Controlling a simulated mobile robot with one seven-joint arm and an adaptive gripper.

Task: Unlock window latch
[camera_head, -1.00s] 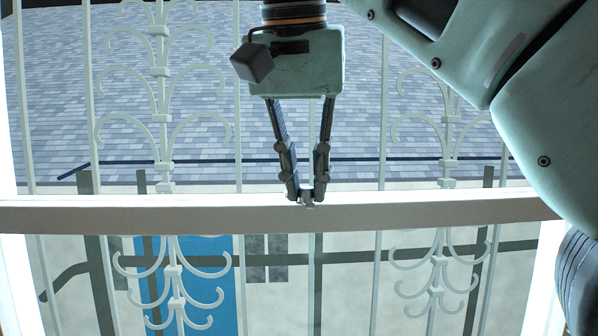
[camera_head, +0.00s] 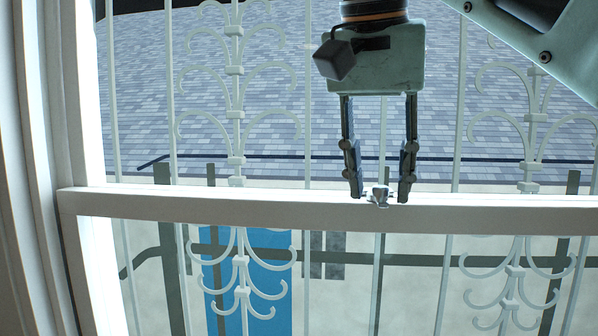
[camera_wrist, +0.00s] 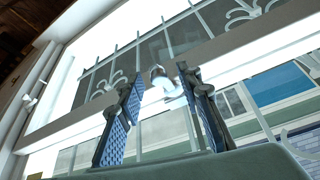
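The window latch (camera_head: 378,195) is a small silvery piece on top of the white horizontal window rail (camera_head: 250,211). My gripper (camera_head: 381,196) points down at the rail with its two dark fingers spread, one on each side of the latch. Gaps show between the latch and both fingertips. In the wrist view the latch (camera_wrist: 162,80) looks like a pale rounded knob with an arm, between the open fingers (camera_wrist: 163,100). Whether the latch is locked or turned cannot be told.
A white window frame (camera_head: 85,130) stands at the left. White scrolled bars (camera_head: 237,110) run behind the rail. Beyond them lie a grey tiled roof (camera_head: 280,100) and a blue panel (camera_head: 262,285). Another pale fitting (camera_wrist: 35,92) is on the frame at left in the wrist view.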

